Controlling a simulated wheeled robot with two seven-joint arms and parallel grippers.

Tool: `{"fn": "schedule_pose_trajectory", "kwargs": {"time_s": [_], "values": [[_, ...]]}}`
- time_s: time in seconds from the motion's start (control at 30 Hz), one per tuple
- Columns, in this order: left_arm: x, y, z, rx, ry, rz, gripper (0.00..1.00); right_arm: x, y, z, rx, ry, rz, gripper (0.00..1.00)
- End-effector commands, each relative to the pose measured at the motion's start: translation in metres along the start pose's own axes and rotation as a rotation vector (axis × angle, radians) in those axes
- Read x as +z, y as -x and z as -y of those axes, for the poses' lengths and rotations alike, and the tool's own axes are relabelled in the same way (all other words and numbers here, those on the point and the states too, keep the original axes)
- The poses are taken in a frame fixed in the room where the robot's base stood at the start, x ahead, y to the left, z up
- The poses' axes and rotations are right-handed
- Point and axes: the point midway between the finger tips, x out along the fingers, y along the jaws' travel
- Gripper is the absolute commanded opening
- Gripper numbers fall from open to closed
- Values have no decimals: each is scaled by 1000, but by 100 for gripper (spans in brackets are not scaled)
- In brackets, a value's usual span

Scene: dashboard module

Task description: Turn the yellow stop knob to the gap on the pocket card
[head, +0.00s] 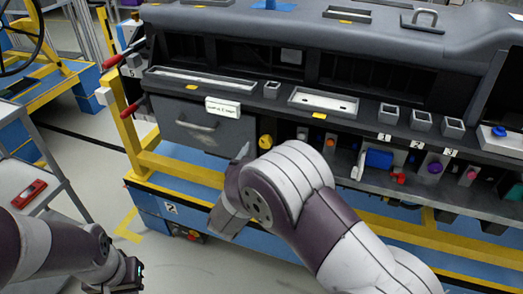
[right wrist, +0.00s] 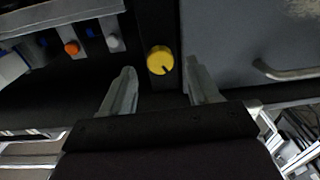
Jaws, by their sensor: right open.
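The yellow stop knob (head: 266,141) sits on the dashboard front, right of the grey glovebox door. In the right wrist view the knob (right wrist: 159,58) is round, with a dark mark on its lower edge, slightly right of centre. My right gripper (right wrist: 160,76) is open, its two fingers apart on either side of the knob's line and short of it, not visibly touching. In the head view the right gripper (head: 243,153) is partly hidden by my arm. A small white card (head: 222,107) with unreadable print stands above the glovebox door. My left gripper (head: 132,274) is low at left; its jaws are unclear.
The glovebox door (head: 200,126) has a protruding handle (head: 196,122). Numbered bins (head: 420,121) line the ledge. A grey cart (head: 40,180) carries a red tool (head: 29,194).

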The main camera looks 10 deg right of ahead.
Motion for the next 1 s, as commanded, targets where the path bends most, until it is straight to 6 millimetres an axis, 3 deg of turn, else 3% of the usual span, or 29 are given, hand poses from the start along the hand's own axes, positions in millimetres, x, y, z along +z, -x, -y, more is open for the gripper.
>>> {"fn": "schedule_pose_trajectory", "kwargs": {"time_s": [0.2,0.43,0.47,0.6,0.63,1.0], "values": [[0,-2,0,0,0,0,0,0,-18,0,0,-2,0,61],[0,-2,0,0,0,0,0,0,-19,0,-2,-1,1,61],[0,-2,0,0,0,0,0,0,-19,0,-2,-1,1,57],[0,-2,0,0,0,0,0,0,-19,0,-1,-1,1,12],[0,-2,0,0,0,0,0,0,-19,0,-1,-1,1,4],[-1,11,0,0,0,0,0,-3,-19,0,-2,56,4,5]]}}
